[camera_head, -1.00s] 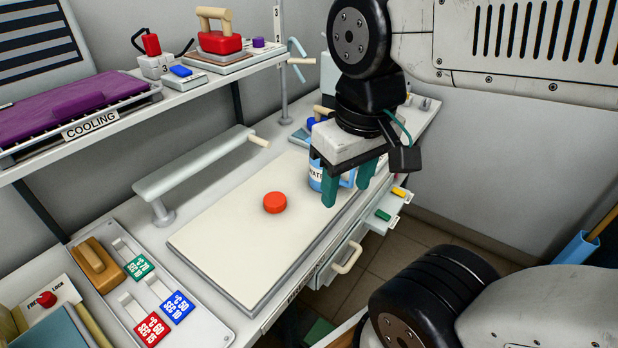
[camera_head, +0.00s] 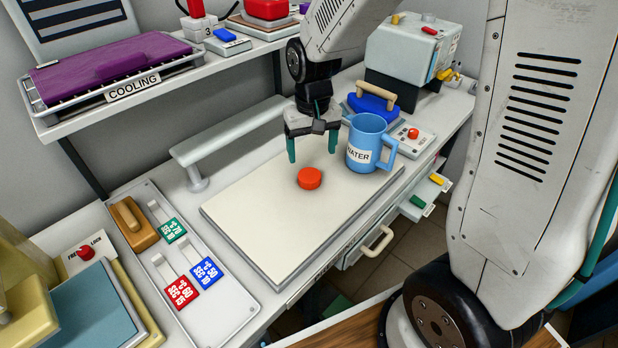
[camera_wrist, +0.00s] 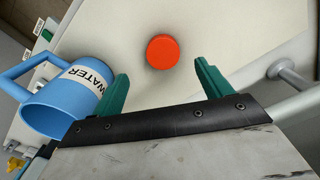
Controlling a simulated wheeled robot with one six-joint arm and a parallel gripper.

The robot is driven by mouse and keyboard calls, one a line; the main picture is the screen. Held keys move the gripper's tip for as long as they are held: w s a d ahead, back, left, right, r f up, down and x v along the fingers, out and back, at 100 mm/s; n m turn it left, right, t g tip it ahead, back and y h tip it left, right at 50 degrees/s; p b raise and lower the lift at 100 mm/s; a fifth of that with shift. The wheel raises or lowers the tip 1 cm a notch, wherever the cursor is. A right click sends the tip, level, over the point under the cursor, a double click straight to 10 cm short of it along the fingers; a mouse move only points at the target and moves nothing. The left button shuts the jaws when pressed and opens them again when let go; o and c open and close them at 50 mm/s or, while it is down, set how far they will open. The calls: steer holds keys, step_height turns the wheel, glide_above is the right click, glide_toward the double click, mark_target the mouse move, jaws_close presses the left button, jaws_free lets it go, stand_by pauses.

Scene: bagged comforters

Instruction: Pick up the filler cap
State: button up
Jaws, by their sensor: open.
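The filler cap, a round red-orange disc (camera_head: 310,178), lies on the cream board (camera_head: 265,225). In the wrist view the cap (camera_wrist: 163,51) sits beyond my fingertips, roughly midway between them. My gripper (camera_head: 312,150), with two green fingers, is open and empty. In the head view it hangs just behind and above the cap, apart from it. In the wrist view its fingers (camera_wrist: 163,78) are spread wide on either side. Nothing hides the cap.
A blue mug marked WATER (camera_head: 368,145) stands on the board close to the right of my gripper. A pale rail (camera_head: 230,137) runs behind the board. A blue-based iron (camera_head: 373,102) is behind the mug. The board's front left is clear.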

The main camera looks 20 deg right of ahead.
mark_target(310, 176)
steer(key=f, duration=0.8)
steer(key=shift+w+a+f, duration=0.1)
steer(key=shift+a+f, duration=0.1)
steer(key=c, duration=1.1)
